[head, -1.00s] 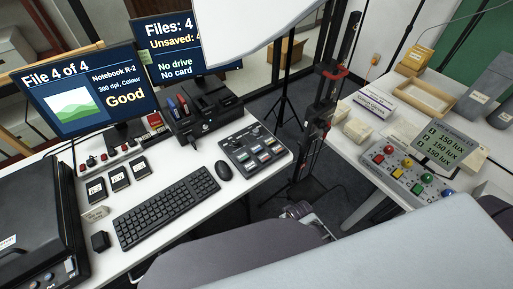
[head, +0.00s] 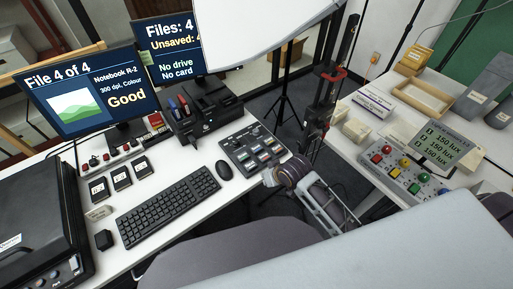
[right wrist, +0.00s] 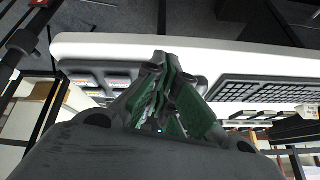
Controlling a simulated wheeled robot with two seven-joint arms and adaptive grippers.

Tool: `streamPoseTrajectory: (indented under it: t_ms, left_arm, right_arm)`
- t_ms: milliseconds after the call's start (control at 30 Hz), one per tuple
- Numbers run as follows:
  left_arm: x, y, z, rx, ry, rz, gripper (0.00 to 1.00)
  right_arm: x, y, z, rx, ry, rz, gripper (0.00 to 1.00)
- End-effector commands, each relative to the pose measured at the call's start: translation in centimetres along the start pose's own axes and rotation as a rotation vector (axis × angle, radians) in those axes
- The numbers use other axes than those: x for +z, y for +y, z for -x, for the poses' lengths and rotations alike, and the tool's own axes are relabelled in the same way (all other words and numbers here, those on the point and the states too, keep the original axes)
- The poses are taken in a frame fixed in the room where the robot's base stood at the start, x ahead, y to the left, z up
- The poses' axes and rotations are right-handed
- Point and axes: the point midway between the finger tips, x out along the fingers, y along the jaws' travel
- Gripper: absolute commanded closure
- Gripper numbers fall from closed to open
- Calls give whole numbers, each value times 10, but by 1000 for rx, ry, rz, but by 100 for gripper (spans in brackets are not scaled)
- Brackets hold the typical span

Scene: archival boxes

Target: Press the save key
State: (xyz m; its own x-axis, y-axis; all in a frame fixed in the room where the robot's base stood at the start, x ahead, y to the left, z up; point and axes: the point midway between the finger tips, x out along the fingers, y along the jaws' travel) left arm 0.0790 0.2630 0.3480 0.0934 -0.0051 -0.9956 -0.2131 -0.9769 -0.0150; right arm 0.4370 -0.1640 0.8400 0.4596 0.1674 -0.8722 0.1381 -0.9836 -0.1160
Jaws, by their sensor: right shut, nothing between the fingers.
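The control pad (head: 255,150) with several labelled keys lies on the white desk, right of the mouse. Its labels are too small to read, so I cannot tell which key is save. My right gripper (head: 270,178) comes in from the lower right, beside the pad's near edge, apart from the keys as far as I can see. In the right wrist view my right gripper (right wrist: 160,60) is shut and empty, its green-padded fingers together, with the pad (right wrist: 95,80) behind to the left. My left gripper is not in view.
The keyboard (head: 168,206) and mouse (head: 224,170) lie left of the pad. One monitor (head: 85,92) reads "File 4 of 4" and "Good"; the other (head: 172,45) shows "Unsaved", partly hidden by a white panel (head: 260,30). A lighting control box (head: 402,172) stands on the right table.

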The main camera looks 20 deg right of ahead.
Motion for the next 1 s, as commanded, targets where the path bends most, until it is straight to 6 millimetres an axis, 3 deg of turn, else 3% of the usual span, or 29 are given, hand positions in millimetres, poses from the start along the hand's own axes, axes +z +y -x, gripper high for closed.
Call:
streamPoseTrajectory:
  t_ms: [100, 500, 1000]
  left_arm:
    - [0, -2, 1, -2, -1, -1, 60]
    - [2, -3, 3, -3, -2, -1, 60]
    - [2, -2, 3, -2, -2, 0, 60]
  right_arm:
    - [-21, -9, 4, -27, 35, -15, 100]
    - [-74, -27, 1, -105, 108, -92, 100]
    - [-130, -15, -13, -164, 160, -230, 100]
